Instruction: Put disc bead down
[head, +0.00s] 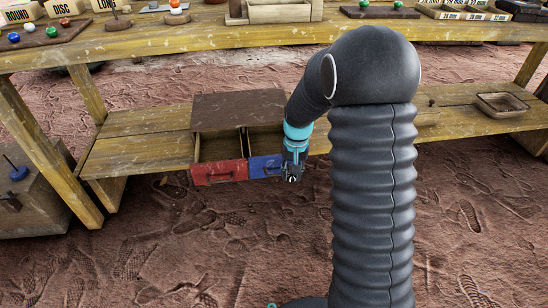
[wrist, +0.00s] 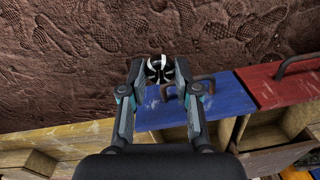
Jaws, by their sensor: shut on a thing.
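My gripper (head: 292,178) hangs in front of the open blue drawer at the low shelf. In the wrist view my gripper (wrist: 160,72) is shut on a small black-and-white bead (wrist: 158,68), held at the fingertips over the reddish ground. The bead is too small to make out well in the head view. The blue drawer (head: 265,166) has its handle (wrist: 190,86) just beside my right finger in the wrist view; whether they touch I cannot tell. The box labelled DISC (head: 309,11) stands on the upper table.
The red drawer (head: 218,172) is also open, left of the blue one. The brown drawer cabinet (head: 238,107) sits on the low wooden shelf (head: 130,155). Coloured beads lie on a board (head: 40,37) on the upper table. A shallow tray (head: 502,105) lies at right.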

